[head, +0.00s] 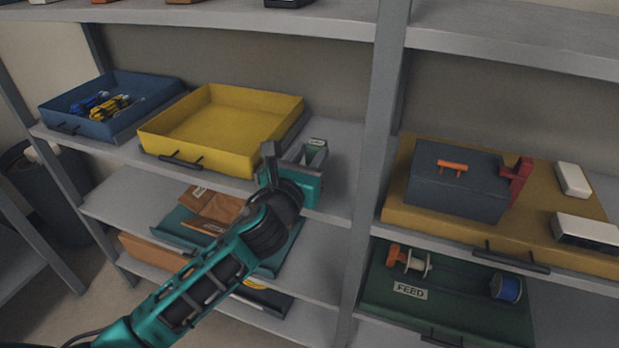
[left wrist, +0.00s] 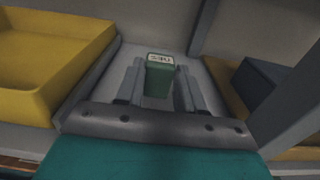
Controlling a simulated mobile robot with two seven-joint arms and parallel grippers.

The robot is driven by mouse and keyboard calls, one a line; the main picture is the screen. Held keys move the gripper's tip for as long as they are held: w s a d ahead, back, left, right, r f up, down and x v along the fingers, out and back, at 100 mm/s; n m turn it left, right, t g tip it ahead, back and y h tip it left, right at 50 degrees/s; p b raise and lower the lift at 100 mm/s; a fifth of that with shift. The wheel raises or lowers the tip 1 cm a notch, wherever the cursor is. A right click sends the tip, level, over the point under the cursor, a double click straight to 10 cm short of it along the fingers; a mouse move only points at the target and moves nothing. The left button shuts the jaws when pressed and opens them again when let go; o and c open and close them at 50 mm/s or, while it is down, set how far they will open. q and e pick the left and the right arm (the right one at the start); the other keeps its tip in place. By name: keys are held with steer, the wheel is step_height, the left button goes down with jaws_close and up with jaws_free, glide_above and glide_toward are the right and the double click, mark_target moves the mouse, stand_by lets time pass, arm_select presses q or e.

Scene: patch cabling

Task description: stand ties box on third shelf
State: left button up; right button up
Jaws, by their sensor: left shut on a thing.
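The ties box is a small dark green box with a pale label on top. It shows in the head view (head: 317,146) and in the left wrist view (left wrist: 159,78), where it looks upright between the fingers. My left gripper (head: 307,160) is shut on it, at the shelf board (head: 343,165) that carries the yellow tray, to the tray's right. In the left wrist view the two fingers (left wrist: 160,88) flank the box. Its bottom is hidden, so I cannot tell whether it touches the board. My right gripper is not in view.
The yellow tray (head: 220,104) is close on the left, with a blue tray (head: 140,91) beyond it. A grey upright (head: 377,120) stands close on the right. A dark blue toolbox (head: 457,185) sits in the right bay. Bare board lies between gripper and upright.

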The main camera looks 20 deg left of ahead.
arm_select(q)
steer(key=shift+f+b, duration=0.8)
steer(key=shift+f, duration=1.25)
steer(key=shift+f, duration=0.2)
steer(key=o, duration=1)
steer(key=shift+o, duration=0.2)
